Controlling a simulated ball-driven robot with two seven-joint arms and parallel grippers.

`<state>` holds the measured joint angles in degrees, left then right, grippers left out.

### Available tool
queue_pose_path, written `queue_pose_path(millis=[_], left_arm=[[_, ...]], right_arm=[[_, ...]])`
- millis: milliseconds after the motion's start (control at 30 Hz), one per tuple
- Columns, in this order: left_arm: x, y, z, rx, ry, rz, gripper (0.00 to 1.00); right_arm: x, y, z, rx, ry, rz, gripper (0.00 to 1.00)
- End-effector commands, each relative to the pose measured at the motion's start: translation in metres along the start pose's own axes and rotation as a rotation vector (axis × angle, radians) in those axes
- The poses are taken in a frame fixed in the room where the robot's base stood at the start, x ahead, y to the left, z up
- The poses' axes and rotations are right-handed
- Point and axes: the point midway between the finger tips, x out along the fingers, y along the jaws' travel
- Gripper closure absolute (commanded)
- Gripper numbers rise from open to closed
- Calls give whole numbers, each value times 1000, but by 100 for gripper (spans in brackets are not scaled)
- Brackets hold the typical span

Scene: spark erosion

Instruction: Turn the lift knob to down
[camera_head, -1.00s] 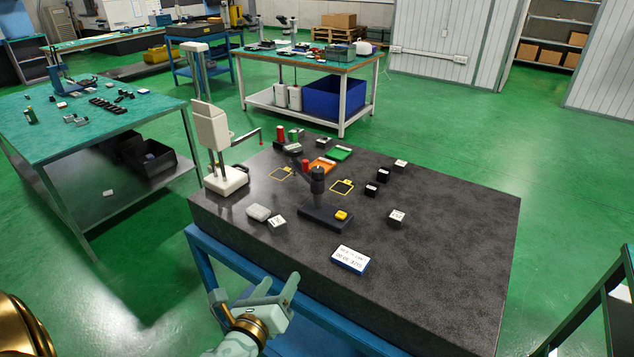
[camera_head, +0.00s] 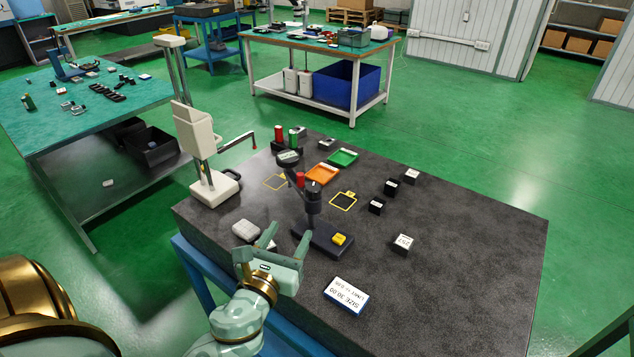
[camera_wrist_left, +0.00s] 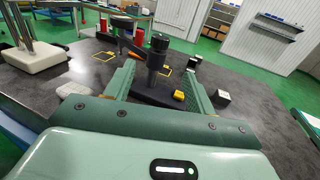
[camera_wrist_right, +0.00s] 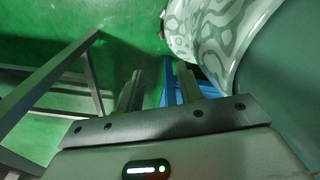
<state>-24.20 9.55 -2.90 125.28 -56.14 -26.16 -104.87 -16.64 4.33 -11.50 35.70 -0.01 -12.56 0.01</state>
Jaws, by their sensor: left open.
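A dark stand with an upright post (camera_head: 313,205) rises from a flat black base (camera_head: 320,241) with a yellow block (camera_head: 339,239) on it. A red cap (camera_head: 300,179) shows beside the post top. No part is readable as the lift knob, and I see no up or down marking. My left gripper (camera_head: 260,238) is open and empty at the front edge of the slab, short of the stand. In the left wrist view the post (camera_wrist_left: 155,65) appears between its fingers, beyond the tips. My right gripper (camera_wrist_right: 158,78) is open and empty, away from the slab.
The dark slab (camera_head: 460,260) carries a white column device (camera_head: 195,135) with a side arm, a grey rounded block (camera_head: 245,230), a labelled block (camera_head: 346,295), orange (camera_head: 322,174) and green (camera_head: 343,158) trays, and several small black blocks.

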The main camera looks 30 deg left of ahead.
Motion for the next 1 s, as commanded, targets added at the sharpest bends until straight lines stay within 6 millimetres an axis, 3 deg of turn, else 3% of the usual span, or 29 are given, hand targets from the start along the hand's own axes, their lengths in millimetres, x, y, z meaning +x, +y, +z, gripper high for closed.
queue_pose_path(millis=[267, 400, 600, 800, 1000], left_arm=[[63, 0, 2, 0, -4, 1, 45], [99, 0, 2, 0, -3, 1, 45], [136, 0, 0, 0, -1, 1, 45], [152, 0, 0, -1, 0, 0, 45], [154, 0, 0, -1, 1, 0, 45]], right_arm=[[-9, -2, 17, -2, -24, -3, 64], [-8, 0, 13, -2, -20, 0, 64], [-5, 2, 8, -2, -12, 2, 64], [-4, 2, 9, -2, -12, 2, 64], [-4, 2, 8, -1, -12, 2, 64]])
